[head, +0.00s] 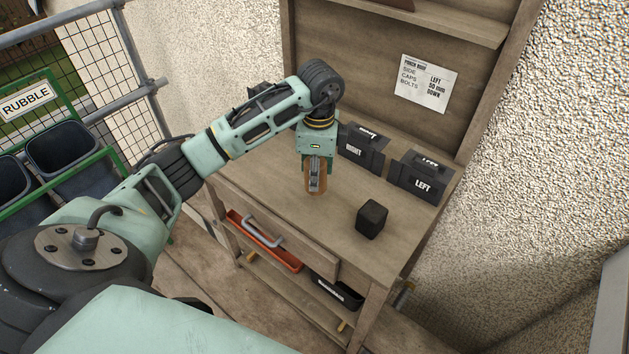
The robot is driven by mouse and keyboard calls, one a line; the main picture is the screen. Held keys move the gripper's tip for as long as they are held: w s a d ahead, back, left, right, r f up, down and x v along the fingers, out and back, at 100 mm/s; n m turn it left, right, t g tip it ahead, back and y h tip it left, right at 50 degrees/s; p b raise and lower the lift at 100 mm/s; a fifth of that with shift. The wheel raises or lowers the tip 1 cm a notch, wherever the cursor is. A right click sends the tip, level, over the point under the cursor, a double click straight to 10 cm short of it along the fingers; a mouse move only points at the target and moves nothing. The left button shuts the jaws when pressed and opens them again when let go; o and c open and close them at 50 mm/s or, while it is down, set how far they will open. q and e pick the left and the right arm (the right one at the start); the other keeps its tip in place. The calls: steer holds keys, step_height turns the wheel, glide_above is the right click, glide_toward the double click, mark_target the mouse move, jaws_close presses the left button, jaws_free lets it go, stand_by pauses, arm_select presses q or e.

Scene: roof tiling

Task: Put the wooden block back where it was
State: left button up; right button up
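The wooden block (323,178) is orange-brown and sits upright between the fingers of my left gripper (314,184), over the middle of the workbench top (282,190). The fingers are closed on it and cover part of its near face. I cannot tell whether its lower end touches the bench. My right gripper is out of view.
A dark block (371,220) stands near the bench's front right. Black boxes marked RIGHT (361,150) and LEFT (420,182) stand along the back. A note (429,83) hangs on the backboard. An orange tray (264,240) and a black bin (336,292) lie below.

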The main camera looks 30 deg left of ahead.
arm_select(q)
step_height(320, 180, down, 4)
steer(key=shift+s+f+p, duration=0.1)
steer(key=shift+p, duration=0.35)
steer(key=o, duration=1.2)
steer(key=shift+c, duration=0.2)
step_height(320, 180, up, 11)
steer(key=shift+d+b, duration=0.1)
steer(key=shift+b, duration=0.55)
steer(key=shift+r, duration=0.55)
